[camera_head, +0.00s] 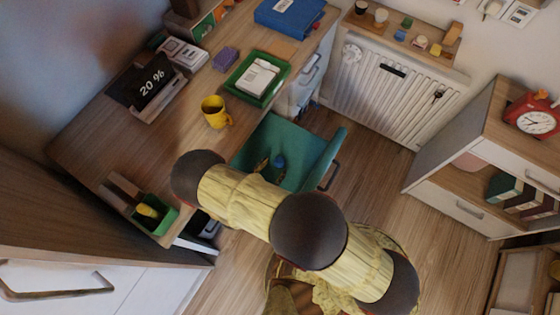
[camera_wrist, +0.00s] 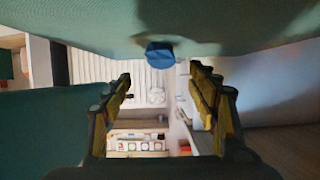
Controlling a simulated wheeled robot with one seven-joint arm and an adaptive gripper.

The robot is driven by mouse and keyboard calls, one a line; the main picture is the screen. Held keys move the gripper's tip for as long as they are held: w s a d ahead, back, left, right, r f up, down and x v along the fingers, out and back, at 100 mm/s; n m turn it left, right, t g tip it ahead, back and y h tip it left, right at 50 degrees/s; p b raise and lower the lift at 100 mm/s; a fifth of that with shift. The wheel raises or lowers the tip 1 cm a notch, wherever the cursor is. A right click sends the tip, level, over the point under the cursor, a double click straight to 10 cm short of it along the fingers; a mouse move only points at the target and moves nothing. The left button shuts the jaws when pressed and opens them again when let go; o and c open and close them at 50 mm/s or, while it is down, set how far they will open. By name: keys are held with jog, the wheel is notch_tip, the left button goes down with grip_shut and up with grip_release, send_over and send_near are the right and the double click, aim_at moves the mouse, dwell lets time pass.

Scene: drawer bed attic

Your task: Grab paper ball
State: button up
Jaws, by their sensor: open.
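A small blue paper ball (camera_head: 279,160) lies on the seat of the green chair (camera_head: 268,136). In the wrist view the blue ball (camera_wrist: 160,55) shows against the green chair surface (camera_wrist: 210,22) at the top, near the middle between my fingers. My gripper (camera_wrist: 160,78) is open, with one yellow and dark finger on each side and nothing between them. The ball is beyond the fingertips and apart from them. In the head view my gripper (camera_head: 266,164) shows just left of the ball, partly hidden by my arm.
The wooden desk (camera_head: 95,135) left of the chair holds a yellow mug (camera_head: 215,112) and a green tray (camera_head: 257,80). The chair's backrest (camera_head: 325,158) rises right of the seat. A white radiator (camera_head: 385,95) stands behind; open floor (camera_head: 370,175) lies to the right.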

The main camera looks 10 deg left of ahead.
aim_at(279, 161)
jog(key=b+x, duration=0.3)
jog(key=x, duration=0.3)
jog(key=shift+w, duration=0.1)
jog(key=shift+a, duration=0.1)
jog(key=shift+c, duration=1.1)
jog(key=c, duration=0.7)
jog(key=shift+o, duration=0.2)
